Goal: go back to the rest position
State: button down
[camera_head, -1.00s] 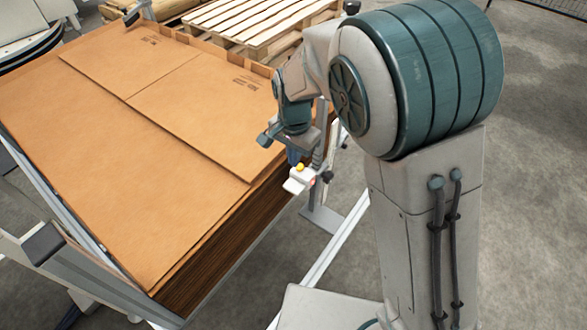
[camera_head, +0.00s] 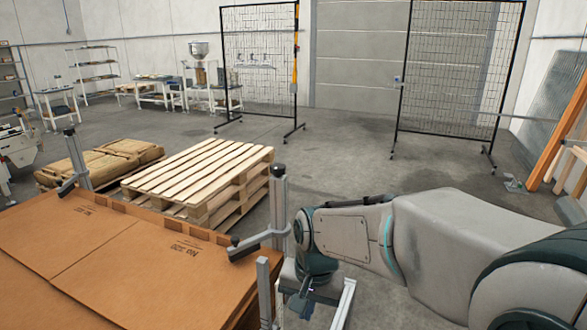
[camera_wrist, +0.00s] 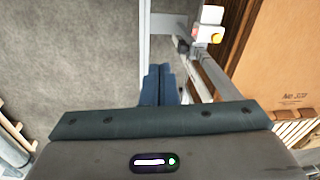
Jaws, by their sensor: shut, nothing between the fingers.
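My gripper (camera_wrist: 160,85) shows in the wrist view as two blue fingers pressed together, with nothing between them. It points down past a metal frame, over grey floor. In the head view my arm reaches left from the lower right, and its wrist hangs beside the right edge of the cardboard stack; the fingertips are hard to make out there. The stack of flat brown cardboard (camera_head: 120,262) lies at the lower left, and its edge also shows at the right of the wrist view (camera_wrist: 285,60).
Metal posts (camera_head: 278,205) of the stack's frame stand close to my wrist. A small white box with a yellow button (camera_wrist: 210,28) sits on the frame. Wooden pallets (camera_head: 200,172) lie behind. Mesh fence panels (camera_head: 455,75) stand farther back, with open floor before them.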

jog(key=s+d+r+n+t+h, duration=0.1)
jog(key=s+d+r+n, duration=0.1)
jog(key=s+d, duration=0.9)
jog(key=shift+d+r+n+t+p, duration=0.2)
jog(key=shift+d+n+t+p, duration=0.15)
jog(key=shift+d, duration=0.4)
jog(key=shift+w, duration=0.1)
dwell(0.6)
